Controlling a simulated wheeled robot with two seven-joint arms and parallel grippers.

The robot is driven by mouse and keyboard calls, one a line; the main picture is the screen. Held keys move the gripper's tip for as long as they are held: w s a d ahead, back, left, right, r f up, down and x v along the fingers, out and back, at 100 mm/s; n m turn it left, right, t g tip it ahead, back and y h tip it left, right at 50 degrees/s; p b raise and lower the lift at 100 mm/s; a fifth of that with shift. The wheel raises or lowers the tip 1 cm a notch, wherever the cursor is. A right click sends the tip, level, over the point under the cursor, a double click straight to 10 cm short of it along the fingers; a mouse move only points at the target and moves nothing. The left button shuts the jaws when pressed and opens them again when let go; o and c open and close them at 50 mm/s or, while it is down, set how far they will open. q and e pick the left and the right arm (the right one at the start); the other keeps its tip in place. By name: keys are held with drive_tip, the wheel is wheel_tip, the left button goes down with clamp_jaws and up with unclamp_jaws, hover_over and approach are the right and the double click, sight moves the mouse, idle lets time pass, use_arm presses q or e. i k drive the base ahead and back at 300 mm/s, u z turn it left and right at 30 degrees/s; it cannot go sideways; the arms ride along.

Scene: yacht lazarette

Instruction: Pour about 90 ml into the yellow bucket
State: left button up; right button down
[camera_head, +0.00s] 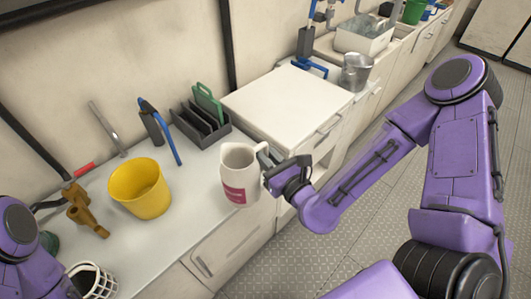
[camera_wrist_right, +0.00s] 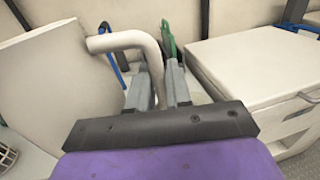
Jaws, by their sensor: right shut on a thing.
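The yellow bucket (camera_head: 140,189) stands upright on the counter at the left in the head view. A white jug (camera_head: 239,174) with a dark pink label is right of the bucket, upright, near the counter's front edge. My right gripper (camera_head: 268,170) is shut on the jug's handle. In the right wrist view, the handle (camera_wrist_right: 150,60) passes between the fingers (camera_wrist_right: 158,88) and the jug's pale side (camera_wrist_right: 55,80) fills the left. The jug's contents cannot be seen. My left arm shows at the lower left edge of the head view, but its gripper is not visible.
A dark rack (camera_head: 200,127) with a green board stands behind the jug. A blue-handled tool (camera_head: 160,131) leans behind the bucket. Brown fittings (camera_head: 83,212) lie left of it, and a white basket (camera_head: 92,281) stands in front. A raised white cabinet (camera_head: 288,98) is to the right.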

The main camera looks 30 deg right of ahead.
sight(138, 184)
drive_tip(key=z, duration=1.65)
drive_tip(key=k, duration=1.2)
drive_tip(key=u, duration=2.15)
